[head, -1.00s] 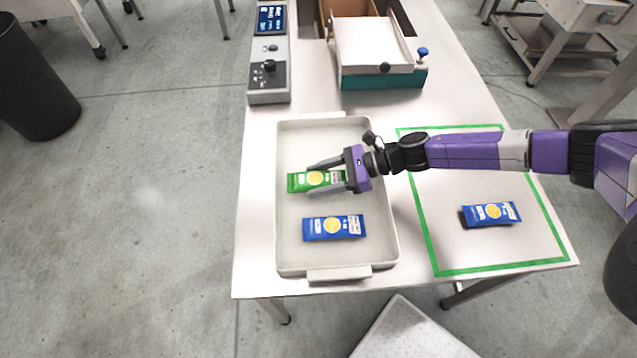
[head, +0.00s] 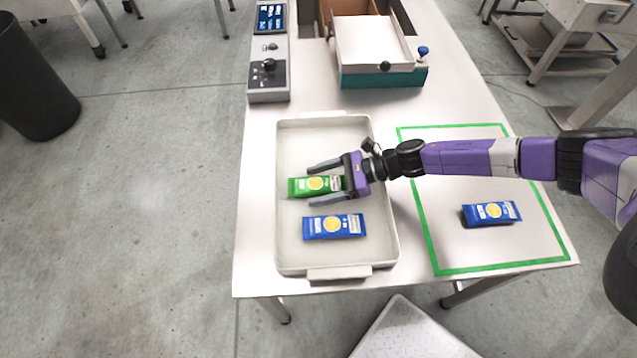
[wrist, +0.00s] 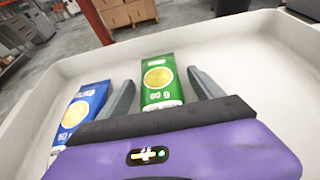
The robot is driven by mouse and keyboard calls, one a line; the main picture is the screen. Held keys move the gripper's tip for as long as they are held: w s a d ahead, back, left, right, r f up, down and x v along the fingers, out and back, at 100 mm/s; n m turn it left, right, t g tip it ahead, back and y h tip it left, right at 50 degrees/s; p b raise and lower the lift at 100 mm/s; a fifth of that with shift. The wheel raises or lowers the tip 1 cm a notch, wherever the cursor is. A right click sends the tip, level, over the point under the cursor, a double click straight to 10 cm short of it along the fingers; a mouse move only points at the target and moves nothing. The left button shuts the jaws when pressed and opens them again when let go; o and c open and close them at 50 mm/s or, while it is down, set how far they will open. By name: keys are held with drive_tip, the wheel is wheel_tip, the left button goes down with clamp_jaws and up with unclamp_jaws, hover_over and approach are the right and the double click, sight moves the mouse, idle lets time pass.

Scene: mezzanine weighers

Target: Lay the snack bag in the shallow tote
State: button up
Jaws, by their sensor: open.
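A green snack bag (head: 314,187) lies flat in the shallow tote (head: 284,255), in its middle; it also shows in the wrist view (wrist: 161,82). My gripper (head: 318,184) is open over the tote, with its fingers apart on either side of the green bag. In the wrist view there is a gap between each finger and the bag. A blue snack bag (head: 334,227) lies in the tote nearer its front end. Another blue snack bag (head: 491,214) lies on the table inside a green taped outline (head: 432,245).
A scale with a white platform (head: 371,42) and a grey control panel (head: 268,82) stand behind the tote. A black bin (head: 35,85) is on the floor at left. The taped area is mostly clear.

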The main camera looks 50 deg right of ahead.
drive_tip(key=shift+r, duration=0.15)
drive_tip(key=b+v, duration=0.2)
drive_tip(key=v, duration=1)
drive_tip(key=shift+s, duration=0.1)
